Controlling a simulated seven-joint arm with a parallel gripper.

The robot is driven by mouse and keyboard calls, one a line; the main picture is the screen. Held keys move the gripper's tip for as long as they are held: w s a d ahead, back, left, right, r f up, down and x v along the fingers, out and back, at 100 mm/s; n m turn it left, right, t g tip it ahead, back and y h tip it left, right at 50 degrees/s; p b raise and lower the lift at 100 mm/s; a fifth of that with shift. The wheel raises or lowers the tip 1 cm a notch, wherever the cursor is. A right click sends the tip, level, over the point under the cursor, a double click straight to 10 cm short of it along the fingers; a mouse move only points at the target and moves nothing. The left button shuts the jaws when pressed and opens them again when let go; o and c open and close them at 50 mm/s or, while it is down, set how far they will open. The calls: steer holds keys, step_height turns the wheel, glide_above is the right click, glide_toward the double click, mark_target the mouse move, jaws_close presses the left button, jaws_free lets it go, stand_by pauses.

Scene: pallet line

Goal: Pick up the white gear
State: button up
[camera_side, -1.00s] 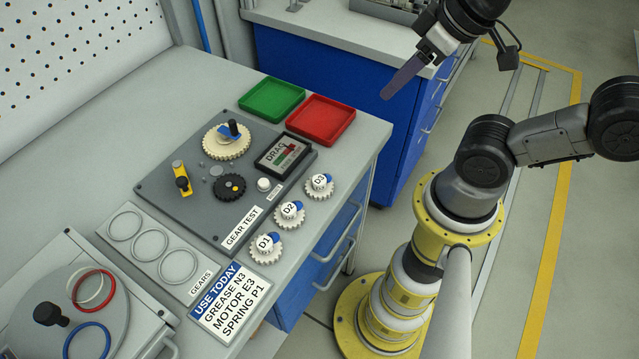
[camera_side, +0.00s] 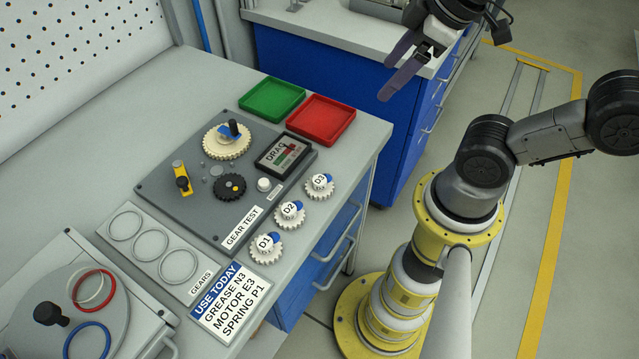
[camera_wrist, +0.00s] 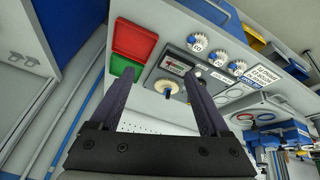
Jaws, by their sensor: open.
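Three white toothed gears with blue-and-white hubs stand in a row along the bench's front edge: D1 (camera_side: 265,252), D2 (camera_side: 289,219) and D3 (camera_side: 319,191). They also show at the upper right in the wrist view: D3 (camera_wrist: 194,45), D2 (camera_wrist: 220,62) and D1 (camera_wrist: 236,71). A larger cream gear (camera_side: 226,147) with a blue and black piece on it sits on the grey gear test board (camera_side: 160,197). My gripper (camera_side: 387,80) is open and empty, up beyond the bench's right end, apart from all the gears.
A green tray (camera_side: 271,98) and a red tray (camera_side: 320,119) lie at the bench's far end. The board carries a black gear (camera_side: 229,187), a yellow lever (camera_side: 181,176) and a drag meter (camera_side: 284,156). A gears plate (camera_side: 150,243) and a USE TODAY sign (camera_side: 230,302) lie nearer.

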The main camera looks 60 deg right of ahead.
steer(key=w+a+f+n+g, duration=0.25)
steer(key=w+a+n, duration=0.2)
steer(key=n, duration=0.25)
steer(key=n+g, duration=0.3)
glide_above(318, 180)
step_height(318, 180, down, 5)
steer(key=f, duration=0.7)
steer(key=shift+s+d+f, duration=0.2)
steer(key=shift+s+f, duration=0.1)
steer(key=shift+s, duration=0.05)
steer(key=shift+w+a+f, duration=0.1)
steer(key=shift+w+f, duration=0.05)
steer(key=shift+f, duration=1.3)
steer(key=shift+w+a+f, duration=0.1)
steer(key=shift+f, duration=1.3)
steer(key=c, duration=1.1)
steer(key=shift+r, duration=0.1)
